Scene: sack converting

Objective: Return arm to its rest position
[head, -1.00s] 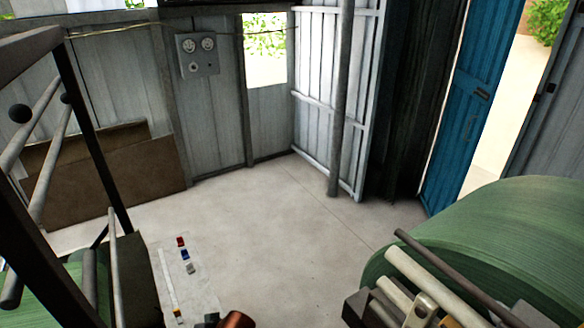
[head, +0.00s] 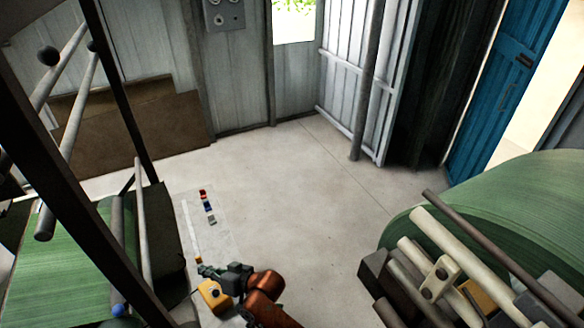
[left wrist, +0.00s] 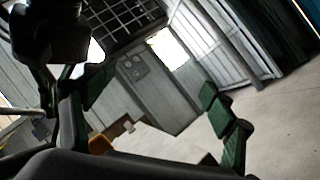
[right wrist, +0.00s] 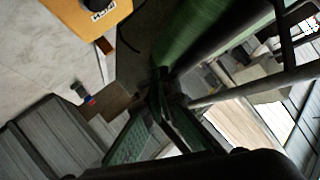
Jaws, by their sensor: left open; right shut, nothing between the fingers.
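My right gripper (head: 212,271) is low in the head view, above the pale sheet with colored patches. Its green fingers are shut and empty, and its orange-brown arm comes in from the bottom edge. In the right wrist view the same fingers (right wrist: 162,90) meet at their tips with nothing between them. My left gripper is outside the head view. In the left wrist view its green fingers (left wrist: 150,115) are spread wide and empty, with the metal wall and floor behind them.
A yellow block (head: 213,296) is close by the right gripper, and a yellow part (right wrist: 85,18) shows in the right wrist view. Dark frame posts (head: 123,88) stand left. A large green roll (head: 500,215) with bars is right. The middle floor (head: 290,190) is clear.

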